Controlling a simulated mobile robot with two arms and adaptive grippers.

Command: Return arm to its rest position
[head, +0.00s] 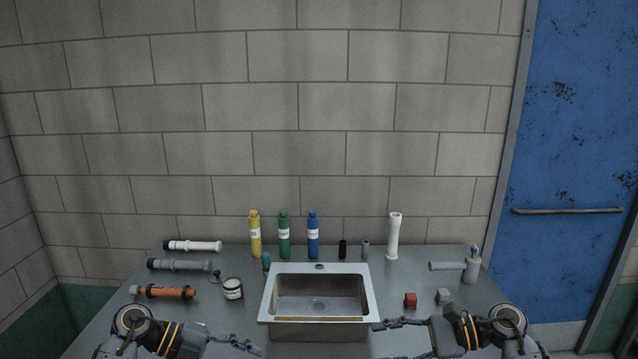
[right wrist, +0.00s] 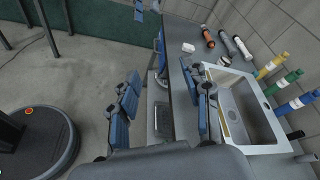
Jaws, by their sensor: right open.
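My right gripper (head: 388,324) is at the front right corner of the sink (head: 374,290), pointing left, with nothing seen in it. In the right wrist view my right gripper (right wrist: 165,100) has its blue-padded fingers wide apart and empty. My left gripper (head: 245,346) is at the lower front of the table, left of the sink, pointing right. Its fingertips are small and dark, so I cannot tell if they are apart. Both arms are bent low at the table's front edge.
Yellow (head: 255,237), green (head: 284,237) and blue (head: 313,237) bottles stand behind the sink. A white tube (head: 394,238) stands right of them. Several tubes and a jar (head: 233,289) are at the left.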

